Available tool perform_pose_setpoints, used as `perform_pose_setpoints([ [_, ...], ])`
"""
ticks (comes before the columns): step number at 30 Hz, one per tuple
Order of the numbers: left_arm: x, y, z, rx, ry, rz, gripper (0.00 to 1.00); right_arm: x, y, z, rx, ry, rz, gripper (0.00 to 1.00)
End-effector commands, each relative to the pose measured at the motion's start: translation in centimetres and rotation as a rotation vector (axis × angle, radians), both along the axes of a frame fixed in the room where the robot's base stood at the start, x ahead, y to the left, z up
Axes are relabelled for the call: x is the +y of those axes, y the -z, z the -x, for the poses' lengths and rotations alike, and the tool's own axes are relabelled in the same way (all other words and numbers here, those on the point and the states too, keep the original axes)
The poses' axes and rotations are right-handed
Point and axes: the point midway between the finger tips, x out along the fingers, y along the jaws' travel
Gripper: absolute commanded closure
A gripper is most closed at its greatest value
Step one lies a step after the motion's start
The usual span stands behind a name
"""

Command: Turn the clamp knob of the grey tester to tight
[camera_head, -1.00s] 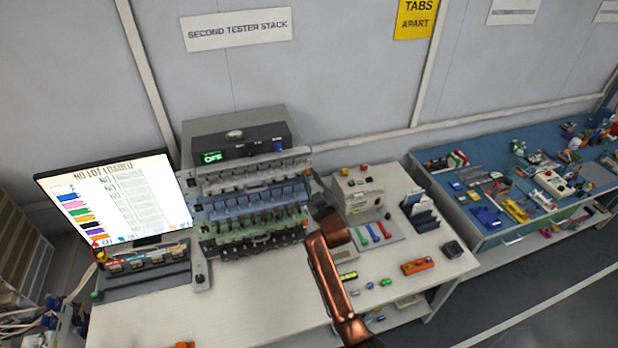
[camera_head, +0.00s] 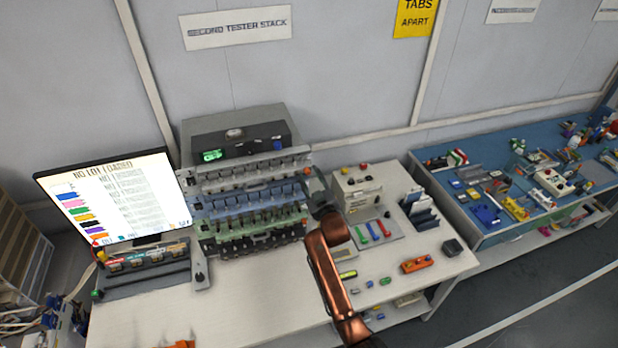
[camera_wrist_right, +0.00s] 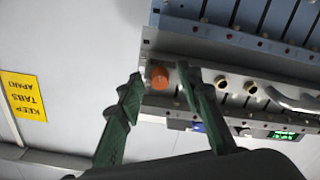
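The grey tester (camera_head: 255,174) is the upper tier of the stack on the bench, above a blue tier (camera_head: 255,198) and a green tier (camera_head: 255,237). In the right wrist view, an orange clamp knob (camera_wrist_right: 160,76) sits at the end of the grey tester's panel (camera_wrist_right: 215,56). My right gripper (camera_wrist_right: 160,75) is open, with its green fingers on either side of the knob and a visible gap at each side. My left gripper is not in view.
A black unit with a green display (camera_head: 238,141) tops the stack. A monitor (camera_head: 115,200) stands left. A beige box (camera_head: 358,187), a dark rack (camera_head: 418,209) and an orange block (camera_head: 416,264) are right of my arm. The front bench (camera_head: 245,310) is mostly clear.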

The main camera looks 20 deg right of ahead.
Motion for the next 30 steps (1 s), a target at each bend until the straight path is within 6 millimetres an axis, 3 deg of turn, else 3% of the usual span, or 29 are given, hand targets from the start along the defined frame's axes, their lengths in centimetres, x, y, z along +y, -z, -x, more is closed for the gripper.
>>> perform_pose_setpoints([
  [7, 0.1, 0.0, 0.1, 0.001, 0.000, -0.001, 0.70, -0.1, 0.0, 1.9, -0.001, 0.000, 0.001, 0.67],
  [15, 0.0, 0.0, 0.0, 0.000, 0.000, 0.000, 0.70, -0.3, 0.1, 7.6, 0.001, 0.000, 0.000, 0.67],
  [21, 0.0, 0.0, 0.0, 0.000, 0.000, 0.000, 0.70, -0.4, 0.1, 10.8, 0.001, 0.000, 0.001, 0.67],
  [30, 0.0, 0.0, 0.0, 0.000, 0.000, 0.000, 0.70, -0.4, 0.0, 12.1, 0.000, 0.000, 0.001, 0.67],
])
